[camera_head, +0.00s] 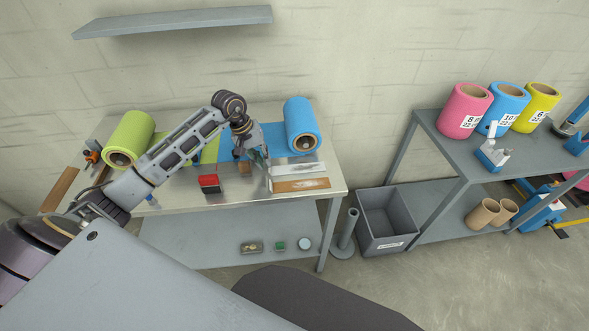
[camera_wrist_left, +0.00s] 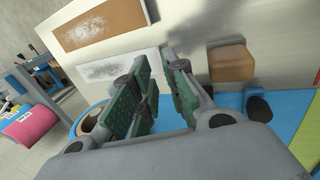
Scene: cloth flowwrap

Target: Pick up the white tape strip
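The white tape strip (camera_head: 298,168) lies flat on the right part of the metal table top. It also shows in the left wrist view (camera_wrist_left: 108,68), with a grey smudged patch on it. A brown strip (camera_head: 301,184) lies parallel in front of it and shows in the wrist view too (camera_wrist_left: 98,22). My left gripper (camera_head: 266,172) is over the left end of the white strip, pointing down. In the wrist view its green-padded fingers (camera_wrist_left: 158,62) are apart with nothing between them. One finger hides the strip's near end. My right gripper is not in view.
A grey bin (camera_head: 388,220) stands right of the table, beside a shelf (camera_head: 450,150) with coloured rolls.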

